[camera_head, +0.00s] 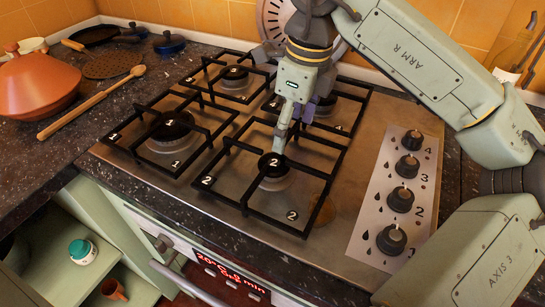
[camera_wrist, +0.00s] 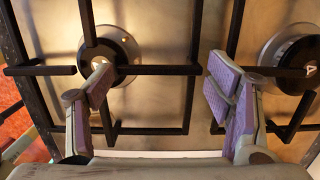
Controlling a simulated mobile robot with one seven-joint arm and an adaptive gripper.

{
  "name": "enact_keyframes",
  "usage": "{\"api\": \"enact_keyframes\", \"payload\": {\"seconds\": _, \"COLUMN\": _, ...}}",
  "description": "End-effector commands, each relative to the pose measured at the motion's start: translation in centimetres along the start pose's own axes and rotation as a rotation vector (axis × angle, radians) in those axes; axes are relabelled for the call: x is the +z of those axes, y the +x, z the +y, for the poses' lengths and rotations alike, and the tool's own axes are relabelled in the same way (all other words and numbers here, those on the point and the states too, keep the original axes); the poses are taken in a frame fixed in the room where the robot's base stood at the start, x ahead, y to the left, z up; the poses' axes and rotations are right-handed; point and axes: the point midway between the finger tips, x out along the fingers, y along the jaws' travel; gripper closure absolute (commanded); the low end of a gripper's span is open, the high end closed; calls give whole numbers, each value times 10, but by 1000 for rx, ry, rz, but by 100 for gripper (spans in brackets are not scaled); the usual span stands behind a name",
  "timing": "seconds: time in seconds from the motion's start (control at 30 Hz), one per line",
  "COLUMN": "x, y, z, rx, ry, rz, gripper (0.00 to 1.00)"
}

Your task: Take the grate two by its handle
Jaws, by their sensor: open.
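Grate two (camera_head: 248,209) is a black square grate over the front right burner (camera_head: 274,166), with the number 2 on its burner and corners. It lies flat on the steel hob. No separate handle can be made out on it. My gripper (camera_head: 287,143) points down over the rear part of this grate, close to the burner. In the wrist view my gripper (camera_wrist: 160,88) is open, with two purple-padded fingers apart and nothing held. Black grate bars (camera_wrist: 160,70) run across below and between the fingers. I cannot tell whether a finger touches a bar.
Grate one (camera_head: 140,152) lies left of grate two, and other grates lie behind. The knob panel (camera_head: 395,200) is on the right. An orange tagine (camera_head: 35,82) and a wooden spoon (camera_head: 90,102) lie on the left counter. A bottle (camera_head: 512,55) stands at the back right.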

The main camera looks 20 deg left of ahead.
Motion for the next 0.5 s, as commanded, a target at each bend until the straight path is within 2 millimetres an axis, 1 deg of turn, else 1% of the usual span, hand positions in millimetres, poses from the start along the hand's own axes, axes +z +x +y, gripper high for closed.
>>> {"api": "enact_keyframes", "payload": {"seconds": 0.1, "x": 0, "y": 9, "z": 0, "rx": 0, "ry": 0, "rz": 0, "gripper": 27}}
{"api": "enact_keyframes", "payload": {"seconds": 0.33, "x": 0, "y": 11, "z": 0, "rx": -1, "ry": 1, "rz": 0, "gripper": 27}}
{"api": "enact_keyframes", "payload": {"seconds": 0.5, "x": 0, "y": 11, "z": 0, "rx": -1, "ry": 0, "rz": 0, "gripper": 38}}
